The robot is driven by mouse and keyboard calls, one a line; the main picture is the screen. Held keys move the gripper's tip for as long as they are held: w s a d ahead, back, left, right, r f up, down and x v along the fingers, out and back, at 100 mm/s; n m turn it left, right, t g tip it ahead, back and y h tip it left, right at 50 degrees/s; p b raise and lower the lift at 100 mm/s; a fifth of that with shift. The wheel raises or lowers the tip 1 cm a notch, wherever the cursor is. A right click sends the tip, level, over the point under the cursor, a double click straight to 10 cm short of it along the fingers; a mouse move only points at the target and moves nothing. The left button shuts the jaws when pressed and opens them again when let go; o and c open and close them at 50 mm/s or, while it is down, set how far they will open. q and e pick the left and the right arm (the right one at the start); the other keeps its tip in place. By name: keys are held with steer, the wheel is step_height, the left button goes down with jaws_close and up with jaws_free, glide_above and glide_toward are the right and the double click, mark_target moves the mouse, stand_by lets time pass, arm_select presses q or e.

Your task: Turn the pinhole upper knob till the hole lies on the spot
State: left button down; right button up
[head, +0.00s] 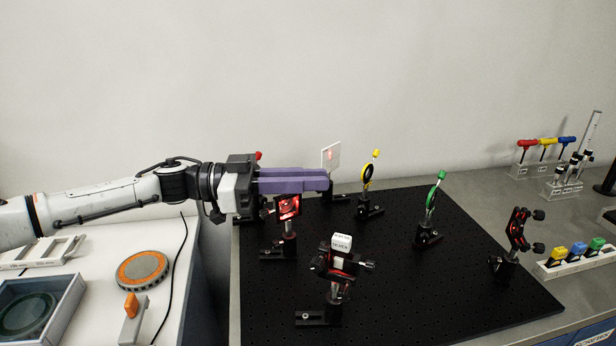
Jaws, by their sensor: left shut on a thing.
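My left gripper (328,181) reaches in from the left with its purple fingers shut at the back of the black breadboard (385,280). The fingers hide what they hold, which by its place seems to be the pinhole upper knob. A dark mount stands partly hidden under the fingertips. A white card (331,156) with a red spot stands just behind the fingertips. A red-lit square mount (288,207) stands below the fingers. I cannot make out the pinhole's hole or how it lies to the spot. My right gripper is not in view.
A labelled mount (342,243) stands at the front, with yellow (367,172) and green (433,200) mounts behind and right. A black mount (517,230) stands at the right. A red knob (258,155) shows behind my gripper. The breadboard's front right is clear.

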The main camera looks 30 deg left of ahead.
arm_select(q)
steer(key=shift+s+d+m+g+h+b, duration=0.1)
steer(key=shift+s+m+g+h+b, duration=0.25)
steer(key=shift+m+g, duration=1.3)
steer(key=shift+s+d+m+g+h+b, duration=0.1)
steer(key=shift+s+m+g+h+b, duration=0.6)
steer(key=shift+g, duration=1.65)
steer(key=shift+s+d+m+g+y+p, duration=0.1)
steer(key=shift+s+m+g, duration=0.05)
steer(key=shift+m+g, duration=1.65)
steer(key=shift+s+g, duration=0.1)
steer(key=shift+g, duration=0.2)
steer(key=c, duration=1.7)
jaws_free()
steer(key=shift+c, duration=0.2)
step_height(320, 180, up, 10)
steer(key=shift+b, duration=0.35)
